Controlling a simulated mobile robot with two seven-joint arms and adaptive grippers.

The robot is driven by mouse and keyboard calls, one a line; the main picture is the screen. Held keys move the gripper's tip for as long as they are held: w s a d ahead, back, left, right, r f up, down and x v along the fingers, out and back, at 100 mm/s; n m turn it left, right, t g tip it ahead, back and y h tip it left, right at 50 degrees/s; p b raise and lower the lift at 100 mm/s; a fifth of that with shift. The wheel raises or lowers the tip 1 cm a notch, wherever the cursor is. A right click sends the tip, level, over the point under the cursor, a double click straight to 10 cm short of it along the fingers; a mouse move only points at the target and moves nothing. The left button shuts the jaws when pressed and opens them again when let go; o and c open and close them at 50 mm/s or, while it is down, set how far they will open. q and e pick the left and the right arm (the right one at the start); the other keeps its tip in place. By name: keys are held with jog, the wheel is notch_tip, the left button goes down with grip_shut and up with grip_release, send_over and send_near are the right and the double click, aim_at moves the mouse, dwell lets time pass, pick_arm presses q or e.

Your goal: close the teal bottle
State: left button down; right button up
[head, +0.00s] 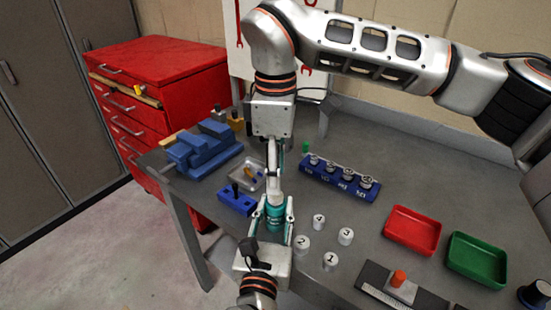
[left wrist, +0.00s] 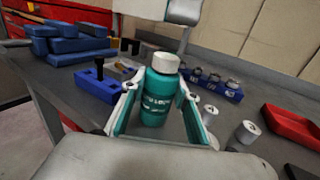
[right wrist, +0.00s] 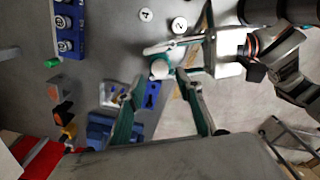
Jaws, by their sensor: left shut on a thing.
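The teal bottle (head: 275,217) stands upright near the bench's front edge. My left gripper (head: 273,212) is shut on the bottle body, one finger on each side. My right gripper (head: 273,195) points down from above the bottle. In the right wrist view, my right gripper's fingers (right wrist: 160,80) are apart, with the cap (right wrist: 160,68) close to their tips and the left gripper reaching in from the right.
A blue block (head: 237,201) and a clear tray (head: 240,184) lie left of the bottle. White numbered cylinders (head: 345,236) stand close on the right. A blue rack (head: 322,178), a red tray (head: 412,230) and a green tray (head: 477,260) are farther right. Bare bench lies between them.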

jog(key=n, duration=0.7)
jog(key=shift+r, duration=0.2)
jog(key=n, duration=0.7)
jog(key=shift+r, duration=0.2)
jog(key=n, duration=0.7)
jog(key=shift+r+n, duration=0.25)
jog(key=shift+n, duration=0.05)
jog(key=n, duration=0.7)
jog(key=shift+r, duration=0.2)
jog(key=n, duration=0.5)
jog(key=shift+r, duration=0.15)
jog(key=n, duration=0.5)
jog(key=shift+r+n, duration=0.15)
jog(key=shift+n, duration=0.15)
jog(key=n, duration=0.5)
jog(key=shift+r, duration=0.15)
jog(key=n, duration=0.4)
jog(key=shift+r, duration=0.1)
